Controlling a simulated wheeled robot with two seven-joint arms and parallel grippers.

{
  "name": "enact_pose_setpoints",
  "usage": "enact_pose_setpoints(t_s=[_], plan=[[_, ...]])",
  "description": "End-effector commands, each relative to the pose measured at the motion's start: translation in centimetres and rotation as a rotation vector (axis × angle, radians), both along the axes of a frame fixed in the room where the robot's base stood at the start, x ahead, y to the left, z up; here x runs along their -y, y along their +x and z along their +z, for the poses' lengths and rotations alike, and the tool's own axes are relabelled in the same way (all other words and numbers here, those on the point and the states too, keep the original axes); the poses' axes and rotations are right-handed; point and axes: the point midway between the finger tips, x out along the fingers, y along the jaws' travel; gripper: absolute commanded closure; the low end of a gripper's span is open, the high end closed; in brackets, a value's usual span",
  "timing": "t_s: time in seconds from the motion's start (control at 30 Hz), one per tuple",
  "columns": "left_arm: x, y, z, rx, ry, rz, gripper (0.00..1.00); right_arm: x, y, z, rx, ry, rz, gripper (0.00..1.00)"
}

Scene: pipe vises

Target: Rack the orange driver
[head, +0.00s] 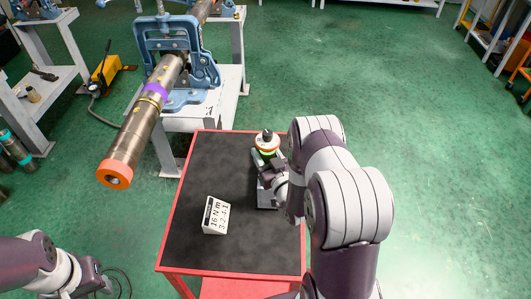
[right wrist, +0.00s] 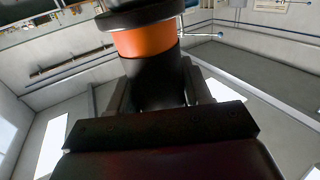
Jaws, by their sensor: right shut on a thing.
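The orange driver (right wrist: 146,40) shows in the right wrist view as a dark cylinder with an orange band, upright between my fingers. My right gripper (right wrist: 150,88) is shut on it. In the head view my right gripper (head: 270,172) is over the far right part of the cart top, and a black knob with white, orange and green rings (head: 267,141) shows just beyond it. A narrow grey rack or tray (head: 264,197) lies under the gripper, largely hidden by my arm. My left gripper (head: 98,280) is low at the left, off the cart; its fingers are unclear.
The red-edged cart (head: 185,225) has a black top, clear on its left half. A white card (head: 216,215) reading "16 N m 3-2-4-1" stands on it. A blue pipe vise (head: 180,50) holds a long pipe (head: 135,130) with an orange end, jutting out beside the cart's far left.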

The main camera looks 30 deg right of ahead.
Motion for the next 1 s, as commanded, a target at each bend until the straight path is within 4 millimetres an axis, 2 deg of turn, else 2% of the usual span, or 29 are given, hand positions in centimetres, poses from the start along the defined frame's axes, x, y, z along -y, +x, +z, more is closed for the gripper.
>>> enact_pose_setpoints(t_s=[1.0], plan=[[0.0, 0.0, -1.2, 0.0, 0.0, 0.0, 0.57, 0.0, 0.1, -1.2, 0.005, -0.001, 0.0, 1.0]])
